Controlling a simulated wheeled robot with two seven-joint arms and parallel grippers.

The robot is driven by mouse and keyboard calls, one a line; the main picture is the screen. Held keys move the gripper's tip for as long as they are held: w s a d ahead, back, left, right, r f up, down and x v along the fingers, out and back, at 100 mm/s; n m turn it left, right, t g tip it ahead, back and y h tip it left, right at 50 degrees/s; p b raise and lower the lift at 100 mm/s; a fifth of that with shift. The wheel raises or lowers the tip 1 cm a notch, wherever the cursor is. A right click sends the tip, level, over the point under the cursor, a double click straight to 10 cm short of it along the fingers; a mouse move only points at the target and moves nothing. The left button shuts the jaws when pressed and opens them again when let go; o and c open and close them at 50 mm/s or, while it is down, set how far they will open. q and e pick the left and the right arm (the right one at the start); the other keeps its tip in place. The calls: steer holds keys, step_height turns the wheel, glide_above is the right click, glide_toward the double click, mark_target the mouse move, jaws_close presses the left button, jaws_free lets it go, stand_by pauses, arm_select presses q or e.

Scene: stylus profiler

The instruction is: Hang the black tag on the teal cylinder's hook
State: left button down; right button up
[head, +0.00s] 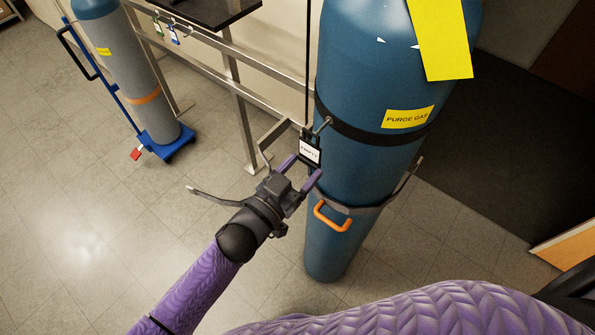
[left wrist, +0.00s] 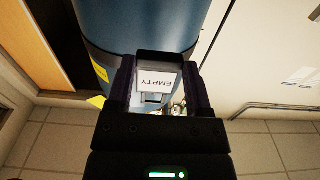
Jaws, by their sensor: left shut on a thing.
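The teal cylinder (head: 350,180) stands upright right of centre, with a black band (head: 375,135) and a yellow "PURGE GAS" label. A small metal hook (head: 326,122) sticks out at the band's left side. The black tag (head: 310,148) has a white "EMPTY" label. My left gripper (head: 302,170) is shut on the tag, holding it just below the hook, close to the cylinder. In the left wrist view the tag (left wrist: 157,78) sits between the two fingers, its text upside down. I cannot tell whether the tag's top touches the hook. My right gripper is out of view.
A metal bracket (head: 270,140) and an orange handle (head: 332,217) are close to my left gripper. A yellow sheet (head: 440,40) hangs on the cylinder. Tags (head: 173,35) hang on a rail at the back left, near a grey cylinder (head: 135,80) on a blue cart.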

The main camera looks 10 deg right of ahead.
mark_target(307, 164)
arm_select(q)
steer(key=shift+b+x, duration=0.7)
steer(key=shift+x, duration=0.95)
steer(key=shift+f+b, duration=0.35)
steer(key=shift+f, duration=0.2)
jaws_free()
